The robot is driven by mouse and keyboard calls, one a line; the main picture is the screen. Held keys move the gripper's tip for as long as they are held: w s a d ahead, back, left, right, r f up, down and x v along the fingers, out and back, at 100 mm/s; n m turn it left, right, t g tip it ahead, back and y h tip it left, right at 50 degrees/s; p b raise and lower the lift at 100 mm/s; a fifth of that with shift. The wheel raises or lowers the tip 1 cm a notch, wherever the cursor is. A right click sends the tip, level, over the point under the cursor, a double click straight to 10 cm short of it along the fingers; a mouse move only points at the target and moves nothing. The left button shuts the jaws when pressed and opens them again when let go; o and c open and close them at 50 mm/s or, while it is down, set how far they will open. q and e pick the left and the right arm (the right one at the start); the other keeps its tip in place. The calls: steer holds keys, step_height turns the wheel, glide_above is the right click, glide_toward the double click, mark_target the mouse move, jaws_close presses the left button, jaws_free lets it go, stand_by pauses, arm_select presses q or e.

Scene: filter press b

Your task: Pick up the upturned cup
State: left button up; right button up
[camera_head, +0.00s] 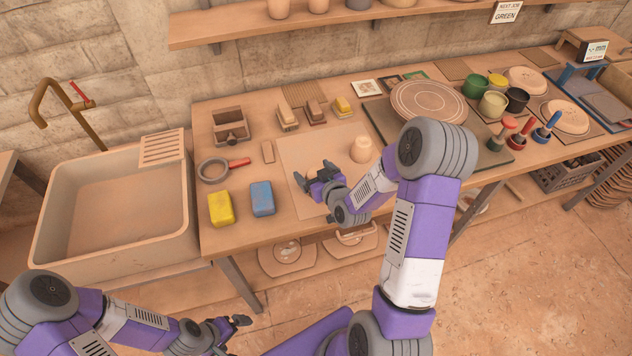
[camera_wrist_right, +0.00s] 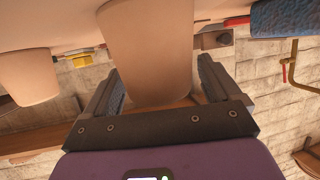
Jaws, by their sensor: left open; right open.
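A plain clay-coloured cup stands between the fingers of my right gripper (camera_head: 314,180), mostly hidden by them in the head view. In the right wrist view, which is upside down, this cup (camera_wrist_right: 150,45) is wide at the table and narrower at its free end, so it looks upturned. The right gripper (camera_wrist_right: 160,72) is open, with a finger on each side and gaps beside the cup. A second similar cup (camera_head: 361,149) stands to the right on the board; it also shows in the wrist view (camera_wrist_right: 25,75). My left gripper (camera_head: 236,333) is open and empty, low in front of the table.
The cups stand on a pale board (camera_head: 292,158). Yellow (camera_head: 220,208) and blue (camera_head: 262,198) sponges lie to the left, with a red-handled strainer (camera_head: 213,171). A round banded disc (camera_head: 428,101) and paint pots (camera_head: 492,104) are right. A sink (camera_head: 115,215) stands left of the table.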

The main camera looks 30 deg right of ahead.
steer(key=shift+w+f, duration=0.1)
steer(key=shift+w, duration=0.2)
steer(key=shift+c, duration=0.4)
steer(key=c, duration=1)
steer(key=shift+c, duration=0.2)
